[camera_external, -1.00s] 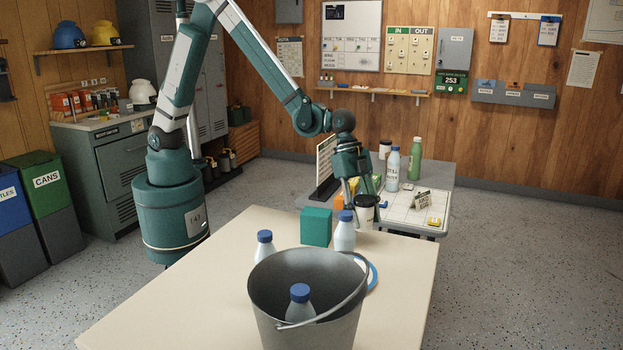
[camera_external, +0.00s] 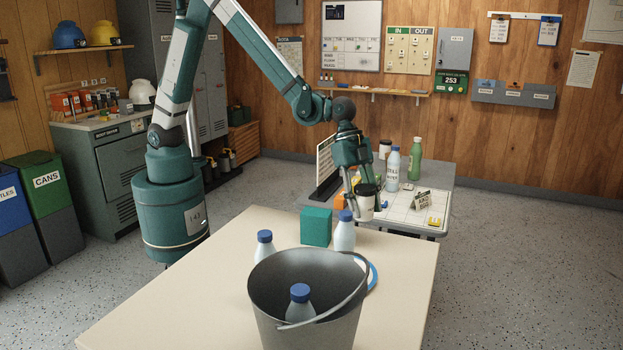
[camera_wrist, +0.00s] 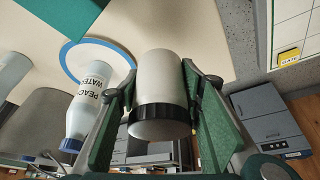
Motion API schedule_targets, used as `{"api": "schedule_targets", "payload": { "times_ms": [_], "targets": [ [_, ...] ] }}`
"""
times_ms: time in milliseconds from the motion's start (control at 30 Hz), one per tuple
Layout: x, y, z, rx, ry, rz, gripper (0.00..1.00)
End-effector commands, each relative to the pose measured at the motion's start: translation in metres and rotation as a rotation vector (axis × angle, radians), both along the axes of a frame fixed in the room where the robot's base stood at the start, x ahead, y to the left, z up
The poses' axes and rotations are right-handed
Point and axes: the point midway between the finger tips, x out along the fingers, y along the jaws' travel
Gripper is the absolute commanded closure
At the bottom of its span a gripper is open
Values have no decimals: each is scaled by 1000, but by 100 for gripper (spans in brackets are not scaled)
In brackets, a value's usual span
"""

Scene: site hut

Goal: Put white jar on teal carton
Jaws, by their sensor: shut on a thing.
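The white jar with a black lid (camera_external: 365,206) is held between the fingers of my gripper (camera_external: 362,190), above the far edge of the cream table. In the wrist view the jar (camera_wrist: 158,85) sits between the green finger pads of my gripper (camera_wrist: 160,105), its black-lidded end toward the camera. The teal carton (camera_external: 316,227) stands on the table to the left of the jar, apart from it. The carton's top looks clear. A teal patch, likely the carton (camera_wrist: 70,15), shows at the top left of the wrist view.
A white bottle with blue cap (camera_external: 344,235) stands just right of the carton; another (camera_external: 265,244) stands to its front left. A grey bucket (camera_external: 262,290) holding a bottle is in front. A blue-rimmed plate (camera_external: 373,276) lies behind the bucket. The table's left side is clear.

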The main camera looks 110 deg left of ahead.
Motion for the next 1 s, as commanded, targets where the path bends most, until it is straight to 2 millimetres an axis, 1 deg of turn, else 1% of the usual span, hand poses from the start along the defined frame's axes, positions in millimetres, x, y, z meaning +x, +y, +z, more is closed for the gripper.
{"api": "schedule_targets", "payload": {
  "times_ms": [167, 367, 567, 800, 1000],
  "targets": [
    [-3, -1, 4, 0, 1, -11, 81],
    [-18, -5, 18, 3, 5, -63, 81],
    [-44, -12, 41, 8, 9, -159, 81],
    [-84, -24, 74, 9, 10, -307, 81],
    [-115, -33, 97, 6, 6, -420, 81]
  ]
}}
